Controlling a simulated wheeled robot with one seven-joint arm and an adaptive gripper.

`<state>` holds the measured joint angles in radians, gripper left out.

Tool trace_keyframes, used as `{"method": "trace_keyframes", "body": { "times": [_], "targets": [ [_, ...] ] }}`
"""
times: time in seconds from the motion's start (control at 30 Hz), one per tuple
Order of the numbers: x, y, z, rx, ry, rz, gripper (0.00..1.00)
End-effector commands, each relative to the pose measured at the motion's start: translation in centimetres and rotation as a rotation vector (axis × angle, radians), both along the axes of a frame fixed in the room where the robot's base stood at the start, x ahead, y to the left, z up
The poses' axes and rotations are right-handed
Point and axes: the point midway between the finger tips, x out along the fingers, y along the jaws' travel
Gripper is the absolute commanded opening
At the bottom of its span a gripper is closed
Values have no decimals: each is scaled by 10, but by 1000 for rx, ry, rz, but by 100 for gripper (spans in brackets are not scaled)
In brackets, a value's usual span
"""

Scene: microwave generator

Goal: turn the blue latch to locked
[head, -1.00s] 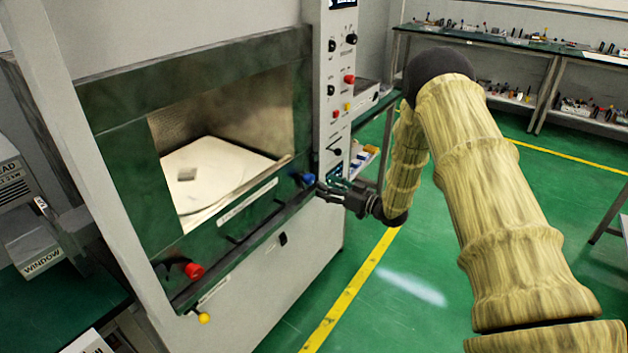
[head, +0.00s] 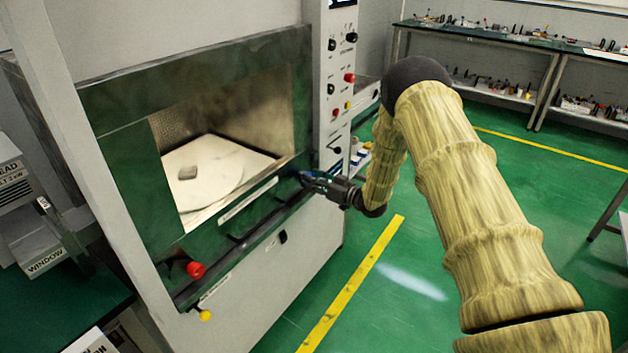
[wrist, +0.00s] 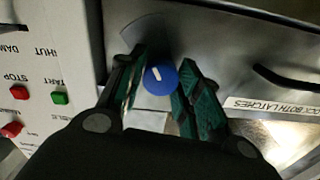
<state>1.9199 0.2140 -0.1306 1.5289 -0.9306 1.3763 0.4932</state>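The blue latch (wrist: 160,79) is a round knob with a short white mark, on the front of the dark green microwave chamber frame. In the wrist view, the mark tilts slightly left of straight up. My gripper (wrist: 157,72) has one dark green finger on each side of the latch. The fingers are apart, with a gap visible at the left; the right finger is very close to the knob, and I cannot tell if it touches. In the head view, my gripper (head: 308,184) is at the chamber's lower right corner and mostly hides the latch (head: 306,175).
A red knob (head: 196,269) is at the chamber's lower left. A control panel (head: 337,90) with knobs and buttons stands right of the chamber. A label about latches (wrist: 262,105) is beside a dark handle (wrist: 285,78). Green floor at right is clear.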

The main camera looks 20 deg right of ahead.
Motion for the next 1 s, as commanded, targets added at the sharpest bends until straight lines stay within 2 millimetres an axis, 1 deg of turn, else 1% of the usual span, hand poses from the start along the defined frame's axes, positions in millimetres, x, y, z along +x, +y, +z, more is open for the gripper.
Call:
{"method": "trace_keyframes", "body": {
  "times": [0.03, 0.1, 0.37, 0.57, 0.77, 1.0],
  "targets": [
    [0, 0, 0, 0, 0, 0, 19],
    [0, 0, 0, 0, 0, 0, 8],
    [0, -1, 0, -13, -11, -1, 8],
    [0, -1, -2, -76, -59, -1, 8],
    [0, -1, -3, -193, -151, -1, 8],
    [1, -2, -3, -372, -291, -2, 8]
  ]
}}
